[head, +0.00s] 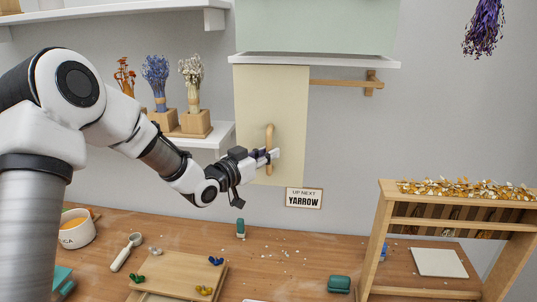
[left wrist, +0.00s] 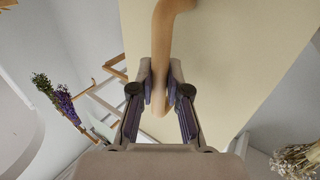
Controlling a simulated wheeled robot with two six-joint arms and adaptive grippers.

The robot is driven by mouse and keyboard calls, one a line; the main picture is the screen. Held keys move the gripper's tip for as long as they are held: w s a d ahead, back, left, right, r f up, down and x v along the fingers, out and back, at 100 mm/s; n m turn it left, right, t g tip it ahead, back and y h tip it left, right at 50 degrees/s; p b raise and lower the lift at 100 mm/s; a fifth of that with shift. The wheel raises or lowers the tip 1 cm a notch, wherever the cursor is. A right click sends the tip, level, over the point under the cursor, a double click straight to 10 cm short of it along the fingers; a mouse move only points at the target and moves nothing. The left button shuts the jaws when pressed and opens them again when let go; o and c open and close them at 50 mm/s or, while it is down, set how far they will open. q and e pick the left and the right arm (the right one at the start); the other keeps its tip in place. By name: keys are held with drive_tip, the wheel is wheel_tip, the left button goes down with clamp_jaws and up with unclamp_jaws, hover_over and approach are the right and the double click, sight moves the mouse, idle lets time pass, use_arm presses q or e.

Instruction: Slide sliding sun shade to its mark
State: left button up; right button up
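The sliding sun shade is a flat cream panel (head: 255,95) hanging against the wall below a white ledge, at the left end of a wooden rail (head: 340,83). A curved wooden handle (head: 269,135) stands out from its lower right part. My left gripper (head: 270,155) is at the lower part of this handle. In the left wrist view the handle (left wrist: 174,30) runs down between the two fingers of the left gripper (left wrist: 160,85), and the pads look closed against both its sides. The cream panel (left wrist: 225,70) fills the background there. My right gripper is not in view.
The rail runs right from the panel to a wooden bracket (head: 370,85). Dried flowers in wooden blocks (head: 190,123) stand on a shelf at left. A "YARROW" sign (head: 304,198) is on the wall below right. A wooden rack (head: 382,225) stands on the workbench (head: 285,265).

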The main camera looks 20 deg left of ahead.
use_arm(q)
drive_tip(key=o, duration=0.4)
drive_tip(key=shift+w+f, duration=0.1)
drive_tip(key=shift+o, duration=0.2)
drive_tip(key=shift+w+a+f, duration=0.1)
drive_tip(key=shift+w+a, duration=0.05)
drive_tip(key=shift+a, duration=0.1)
drive_tip(key=shift+d, duration=0.1)
drive_tip(key=shift+s, duration=0.25)
drive_tip(key=v, duration=1.1)
drive_tip(key=shift+s, duration=0.25)
